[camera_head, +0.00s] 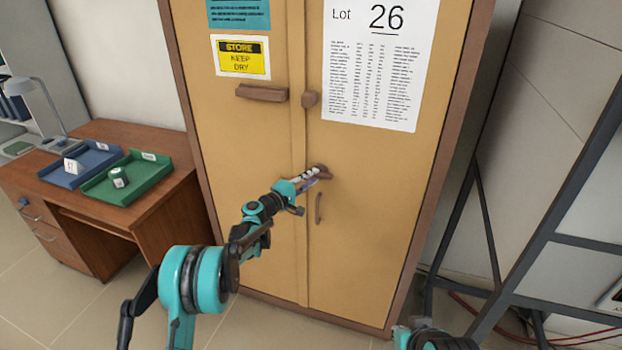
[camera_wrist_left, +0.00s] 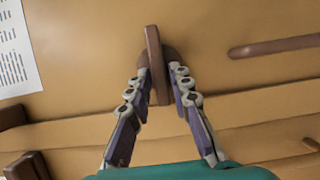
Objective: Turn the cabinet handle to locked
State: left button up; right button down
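The tan two-door cabinet (camera_head: 370,220) stands ahead, with both doors closed. Its brown turn handle (camera_head: 323,170) is low on the right door, near the seam, and mostly hidden by my fingers in the head view. In the left wrist view the handle (camera_wrist_left: 154,60) is a narrow bar running up the picture, with a round base behind it. My left gripper (camera_head: 312,178) reaches it from the left. My right gripper is out of view.
A thin vertical pull (camera_head: 318,208) sits just below the handle. A desk (camera_head: 150,135) with trays stands left; a dark metal frame (camera_head: 545,230) stands right.

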pick_arm(q)
jog(key=shift+o, duration=0.2)
jog(key=v, duration=1.2)
dwell(0.4)
jog(key=s+d+r+m+g+y, duration=0.1)
jog(key=s+r+m+g+y, duration=0.15)
jog(key=s, duration=0.75)
jog(key=s+d+r+m+g+y, duration=0.1)
jog(key=s+r+m+g+y, duration=0.15)
jog(key=s, duration=0.75)
jog(key=s+a+f+m+y, duration=0.2)
jog(key=s+a, duration=0.3)
jog(key=s, duration=0.6)
jog(key=s+a+f+m+g+y, duration=0.1)
jog(key=s+a+f+m+y, duration=0.2)
jog(key=s, duration=0.8)
notch_tip(320, 180, down, 3)
jog(key=shift+s+a+r+y, duration=0.15)
jog(key=shift+a+r+y, duration=0.05)
jog(key=shift+a+y, duration=0.75)
